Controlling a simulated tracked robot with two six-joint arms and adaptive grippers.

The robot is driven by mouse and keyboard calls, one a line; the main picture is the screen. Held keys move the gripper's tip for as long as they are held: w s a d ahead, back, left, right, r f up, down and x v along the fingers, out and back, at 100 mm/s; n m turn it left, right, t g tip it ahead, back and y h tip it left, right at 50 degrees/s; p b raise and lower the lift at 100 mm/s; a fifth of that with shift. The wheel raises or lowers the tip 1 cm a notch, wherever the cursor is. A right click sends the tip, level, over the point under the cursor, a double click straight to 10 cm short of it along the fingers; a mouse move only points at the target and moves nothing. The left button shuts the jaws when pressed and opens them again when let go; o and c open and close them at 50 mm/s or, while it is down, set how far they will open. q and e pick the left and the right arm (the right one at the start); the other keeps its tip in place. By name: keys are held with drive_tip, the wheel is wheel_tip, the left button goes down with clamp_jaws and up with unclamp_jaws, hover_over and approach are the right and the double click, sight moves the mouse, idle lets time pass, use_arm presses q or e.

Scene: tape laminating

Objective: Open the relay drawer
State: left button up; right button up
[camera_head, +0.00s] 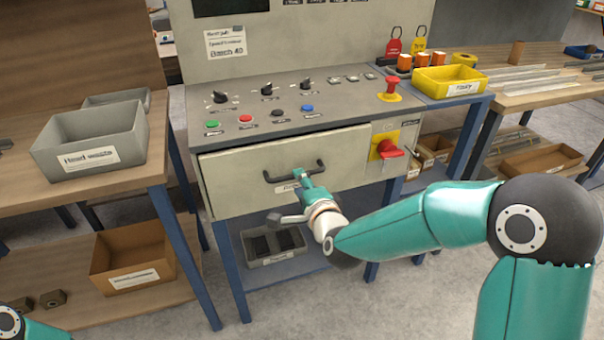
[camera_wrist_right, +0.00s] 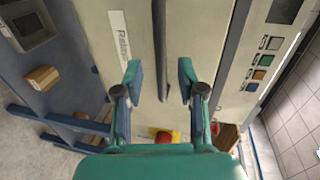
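The relay drawer (camera_head: 235,181) is a wide beige front below the control panel, with a dark line along its top edge. It looks shut or nearly shut. Its dark bar handle (camera_head: 277,178) is at the middle of the front. My right gripper (camera_head: 303,179) is at the handle. In the right wrist view, the handle (camera_wrist_right: 162,45) runs between the two open fingers of the gripper (camera_wrist_right: 158,80), with a gap on each side. The drawer label (camera_wrist_right: 120,42) lies beside the handle. My left gripper is not in view; only a bit of teal arm shows at lower left.
The control panel (camera_head: 330,96) with knobs and buttons is above the drawer. A red switch on yellow (camera_head: 388,149) sits to the drawer's right. A grey bin (camera_head: 259,256) stands on the shelf below. A left bench holds a grey bin (camera_head: 92,140). Floor in front is free.

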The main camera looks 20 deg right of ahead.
drive_tip(key=shift+x, duration=2.3)
clamp_jaws()
